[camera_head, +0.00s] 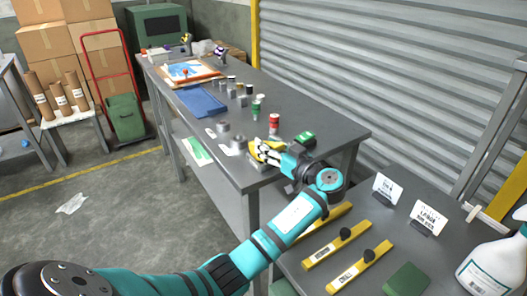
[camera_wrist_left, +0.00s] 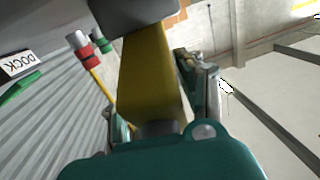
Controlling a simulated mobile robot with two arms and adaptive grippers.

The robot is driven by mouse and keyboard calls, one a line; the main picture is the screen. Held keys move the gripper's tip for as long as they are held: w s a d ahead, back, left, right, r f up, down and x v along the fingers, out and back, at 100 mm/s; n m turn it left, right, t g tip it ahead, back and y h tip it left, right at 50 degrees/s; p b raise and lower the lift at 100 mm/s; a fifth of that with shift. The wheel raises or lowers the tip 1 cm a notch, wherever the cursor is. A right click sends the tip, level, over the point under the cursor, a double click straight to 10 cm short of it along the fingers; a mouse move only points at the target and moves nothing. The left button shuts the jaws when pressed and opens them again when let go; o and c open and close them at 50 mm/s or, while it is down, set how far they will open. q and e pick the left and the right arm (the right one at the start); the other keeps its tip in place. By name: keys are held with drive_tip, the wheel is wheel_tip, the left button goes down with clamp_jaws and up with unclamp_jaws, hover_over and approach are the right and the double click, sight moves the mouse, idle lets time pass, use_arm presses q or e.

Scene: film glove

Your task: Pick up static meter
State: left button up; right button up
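A yellow device with a grey end, which I take to be the static meter (camera_head: 262,147), is at the near end of the long grey table. My left gripper (camera_head: 268,152) is at it, reaching in from the right and partly covering it. In the left wrist view, the yellow body (camera_wrist_left: 147,80) lies between my left gripper's fingers (camera_wrist_left: 160,112), with a grey block across the top. One finger is close along its right side; the other is largely hidden. I cannot tell whether the fingers press on it. My right gripper is not in view.
A blue cloth (camera_head: 200,101) lies farther back. A nearer table holds yellow bars (camera_head: 335,247), signs (camera_head: 386,188) and a white bottle (camera_head: 492,264).

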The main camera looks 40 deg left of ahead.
use_arm(q)
drive_tip(key=c, duration=0.7)
clamp_jaws()
drive_tip(key=shift+r, duration=0.1)
